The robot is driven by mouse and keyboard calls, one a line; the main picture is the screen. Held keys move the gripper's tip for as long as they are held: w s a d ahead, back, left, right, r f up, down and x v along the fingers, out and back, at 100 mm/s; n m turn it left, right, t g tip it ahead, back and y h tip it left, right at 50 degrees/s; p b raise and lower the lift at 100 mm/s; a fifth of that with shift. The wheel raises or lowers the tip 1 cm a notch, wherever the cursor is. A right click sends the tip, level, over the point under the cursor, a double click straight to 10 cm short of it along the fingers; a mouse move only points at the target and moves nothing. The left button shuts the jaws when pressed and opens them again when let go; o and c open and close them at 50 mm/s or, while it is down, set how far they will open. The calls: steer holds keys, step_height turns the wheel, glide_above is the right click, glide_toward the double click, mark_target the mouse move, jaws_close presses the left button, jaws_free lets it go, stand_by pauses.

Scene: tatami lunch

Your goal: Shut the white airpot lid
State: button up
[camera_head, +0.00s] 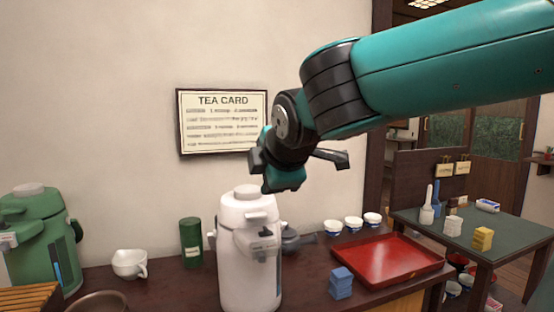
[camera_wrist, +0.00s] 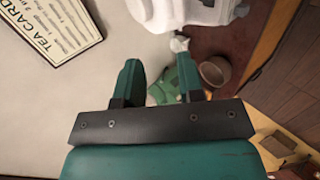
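The white airpot (camera_head: 262,280) stands upright on the dark counter in the middle of the head view. Its white lid (camera_head: 235,210), with a round knob on top, looks level on the body, and I see no raised flap or clear gap. A grey spout and handle part faces right. Part of a white body, likely this airpot, shows at the top of the wrist view (camera_wrist: 185,12). My gripper (camera_head: 268,160) is above and slightly right of the lid, apart from it. In the wrist view its two teal fingers (camera_wrist: 159,66) are spread with nothing held between them.
A green airpot (camera_head: 38,235), a white cup (camera_head: 130,264) and a green canister (camera_head: 191,242) are at left. The wall is close behind.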

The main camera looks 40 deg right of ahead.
steer(key=p+v, duration=0.5)
steer(key=p, duration=0.4)
steer(key=shift+s+r+p, duration=0.1)
steer(key=shift+p, duration=0.3)
